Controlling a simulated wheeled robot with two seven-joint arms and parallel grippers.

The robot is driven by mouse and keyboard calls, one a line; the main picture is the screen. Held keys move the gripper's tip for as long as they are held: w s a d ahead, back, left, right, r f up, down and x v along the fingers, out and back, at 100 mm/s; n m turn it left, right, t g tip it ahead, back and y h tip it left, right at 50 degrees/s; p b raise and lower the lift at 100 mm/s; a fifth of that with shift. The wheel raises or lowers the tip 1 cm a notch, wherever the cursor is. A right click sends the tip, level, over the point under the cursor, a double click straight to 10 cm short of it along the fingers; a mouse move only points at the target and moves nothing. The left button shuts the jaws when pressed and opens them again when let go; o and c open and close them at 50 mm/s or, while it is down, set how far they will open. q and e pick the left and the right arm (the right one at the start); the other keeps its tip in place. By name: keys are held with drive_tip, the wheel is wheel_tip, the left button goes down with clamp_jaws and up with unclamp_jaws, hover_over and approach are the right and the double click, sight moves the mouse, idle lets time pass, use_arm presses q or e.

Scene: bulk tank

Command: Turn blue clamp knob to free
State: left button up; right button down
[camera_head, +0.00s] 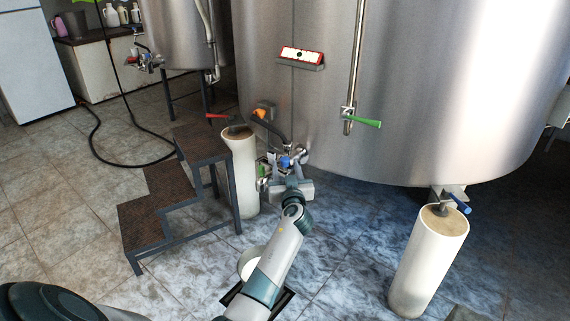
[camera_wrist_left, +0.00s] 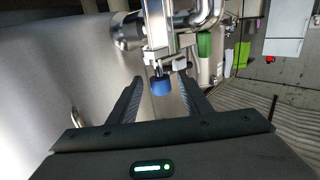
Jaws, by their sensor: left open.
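The blue clamp knob (camera_wrist_left: 161,86) shows in the left wrist view, below a metal clamp and pipe fitting. It lies between the two dark fingers of my left gripper (camera_wrist_left: 165,92), which are open with gaps on both sides. In the head view the blue knob (camera_head: 285,162) is small, on the valve fitting low at the front of the big steel tank (camera_head: 290,90). My left gripper (camera_head: 287,172) reaches up to this fitting, and my wrist hides part of it. My right gripper is in neither view.
A dark step stool (camera_head: 190,190) stands left of my arm. White cylindrical legs stand beside the fitting (camera_head: 243,175) and at the right (camera_head: 430,260), the right one with a blue handle (camera_head: 458,203). A green-handled valve (camera_head: 362,122) hangs on the tank. The tiled floor between is mostly open.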

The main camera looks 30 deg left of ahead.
use_arm(q)
drive_tip(key=shift+x, duration=1.1)
drive_tip(key=c, duration=1)
drive_tip(key=shift+c, duration=0.2)
